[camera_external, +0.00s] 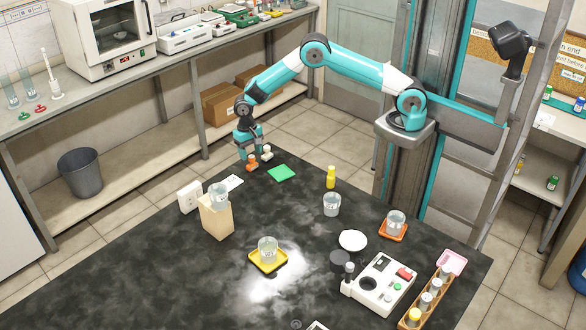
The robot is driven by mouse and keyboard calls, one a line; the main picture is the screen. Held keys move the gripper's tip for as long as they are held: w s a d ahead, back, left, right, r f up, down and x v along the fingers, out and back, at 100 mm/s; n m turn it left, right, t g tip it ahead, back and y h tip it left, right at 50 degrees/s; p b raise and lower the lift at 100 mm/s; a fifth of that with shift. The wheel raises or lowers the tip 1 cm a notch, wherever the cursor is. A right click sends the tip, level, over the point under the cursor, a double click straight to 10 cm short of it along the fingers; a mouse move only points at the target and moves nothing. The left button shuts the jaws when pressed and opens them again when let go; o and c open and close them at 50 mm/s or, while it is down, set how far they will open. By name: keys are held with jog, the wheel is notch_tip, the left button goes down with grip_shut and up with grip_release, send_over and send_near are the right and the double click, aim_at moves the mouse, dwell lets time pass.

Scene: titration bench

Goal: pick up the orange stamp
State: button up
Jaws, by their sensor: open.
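A small orange object, apparently the orange stamp (252,163), stands near the far left edge of the dark bench. My gripper (250,153) points down from the end of the arm, right over the orange stamp. The jaws are open. The fingertips are small here, and I cannot tell whether they touch the stamp or sit around it. A small white-topped object (268,156) stands close to the right of the gripper.
A wooden block (216,218), a yellow bottle (331,177) and a beaker (332,205) stand farther off. The bench (140,265) is clear at the front left.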

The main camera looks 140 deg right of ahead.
aim_at(251, 156)
jog(key=f, duration=0.3)
jog(key=shift+a+f+p, duration=0.1)
jog(key=shift+a+p, duration=0.1)
jog(key=shift+p, duration=0.15)
jog(key=c, duration=1)
